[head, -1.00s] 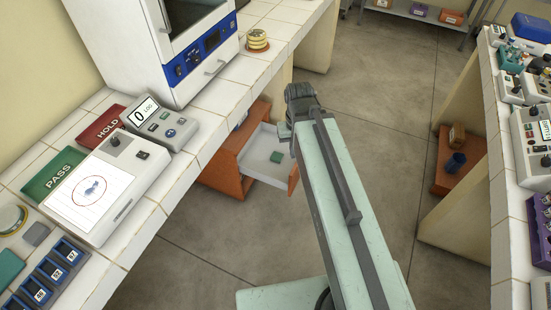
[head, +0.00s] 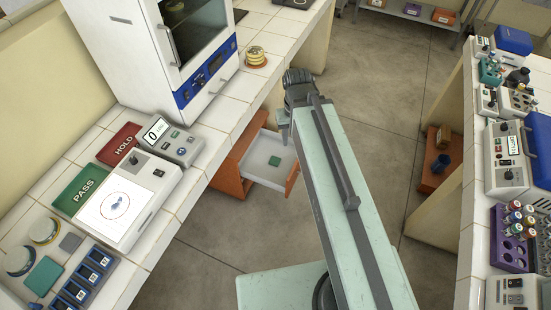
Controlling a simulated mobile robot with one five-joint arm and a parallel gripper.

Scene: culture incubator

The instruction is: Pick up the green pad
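A small green pad (head: 275,160) lies inside the open white drawer (head: 258,171) of an orange cabinet under the left bench. A flat teal-green pad (head: 44,275) also lies on the left bench at the lower left, near the blue slotted rack. My arm reaches forward over the floor. My gripper (head: 284,126) hangs at its far end, right of and above the green pad in the picture, apart from it. Its fingers are small and mostly hidden, so I cannot tell whether they are open.
The left bench holds a green PASS mat (head: 80,190), a red HOLD mat (head: 119,144), a white-panelled device (head: 128,206), a counter (head: 161,139) and a white incubator (head: 150,60). The right bench carries racks and instruments. The floor between the benches (head: 370,100) is clear.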

